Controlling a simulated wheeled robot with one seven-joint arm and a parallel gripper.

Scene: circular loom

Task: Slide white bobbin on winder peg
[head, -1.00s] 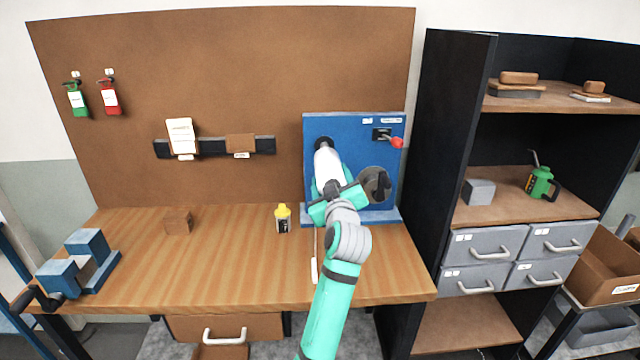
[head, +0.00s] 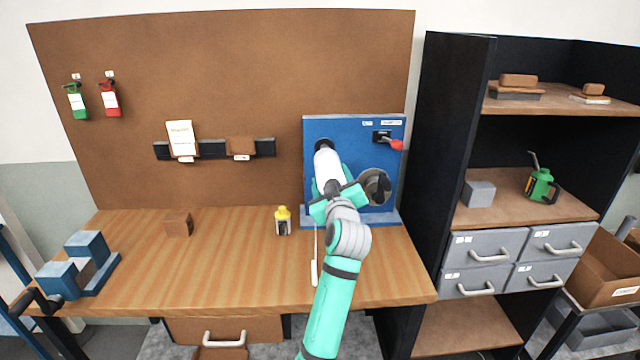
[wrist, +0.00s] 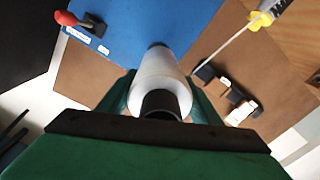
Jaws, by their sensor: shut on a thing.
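The white bobbin (head: 326,165) is held in my gripper (head: 336,192) in front of the blue winder panel (head: 350,130). In the wrist view the bobbin (wrist: 160,85) lies between my green fingers (wrist: 160,100), with its dark near end toward the camera and its far end toward the blue panel. A dark round part (head: 323,145) shows at the bobbin's far end in the head view. The peg itself is hidden, so I cannot tell whether the bobbin is around it.
A red-knobbed lever (head: 396,145) and a dark round hub (head: 376,186) are on the panel, right of my gripper. A yellow-capped bottle (head: 283,220) and a wooden block (head: 178,224) stand on the bench (head: 230,265). A black shelf unit (head: 455,130) rises at the right.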

